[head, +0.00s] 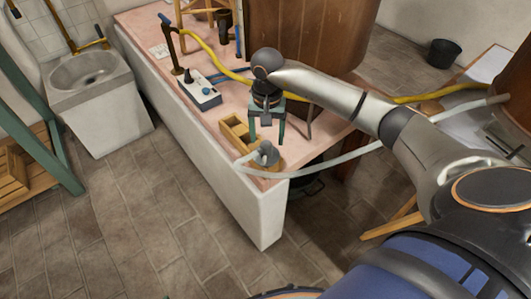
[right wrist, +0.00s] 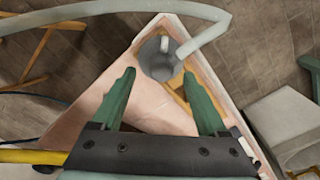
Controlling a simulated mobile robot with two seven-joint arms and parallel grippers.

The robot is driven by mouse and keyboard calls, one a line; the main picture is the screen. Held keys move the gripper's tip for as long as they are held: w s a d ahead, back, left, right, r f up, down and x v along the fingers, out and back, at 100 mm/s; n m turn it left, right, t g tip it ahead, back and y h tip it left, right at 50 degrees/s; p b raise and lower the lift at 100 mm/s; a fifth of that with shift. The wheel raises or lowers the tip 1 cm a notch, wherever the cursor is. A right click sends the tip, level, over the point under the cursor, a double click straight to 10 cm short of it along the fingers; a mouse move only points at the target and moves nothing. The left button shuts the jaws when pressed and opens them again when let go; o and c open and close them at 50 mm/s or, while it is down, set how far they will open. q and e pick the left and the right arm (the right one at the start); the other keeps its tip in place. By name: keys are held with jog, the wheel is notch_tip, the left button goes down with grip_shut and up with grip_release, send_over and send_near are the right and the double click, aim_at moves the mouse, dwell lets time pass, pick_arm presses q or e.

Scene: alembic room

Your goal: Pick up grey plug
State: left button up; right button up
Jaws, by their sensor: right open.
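The grey plug (head: 267,156) is at the near corner of the pink-topped bench, with a pale hose (head: 325,171) beside it that runs off to the right. My right gripper (head: 267,140) is over that corner, fingers pointing down, close to the plug. In the right wrist view the plug (right wrist: 158,62) shows as a round grey shape beyond the fingertips, roughly centred between the two green fingers of my right gripper (right wrist: 159,75). The fingers are spread and hold nothing. Whether they are level with the plug is unclear. My left gripper is not in view.
The bench (head: 226,150) holds a small wooden box (head: 235,131), a white device with knobs (head: 199,91) and a yellow hose (head: 205,53). A large brown vessel (head: 300,35) stands behind my right arm. A stone sink (head: 95,95) is at the left; tiled floor lies between.

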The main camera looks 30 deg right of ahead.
aim_at(266, 144)
notch_tip(266, 144, down, 5)
jog(key=shift+w+f+b, duration=0.1)
jog(key=shift+f+b, duration=0.05)
jog(key=shift+b, duration=0.25)
grip_shut()
dwell(0.5)
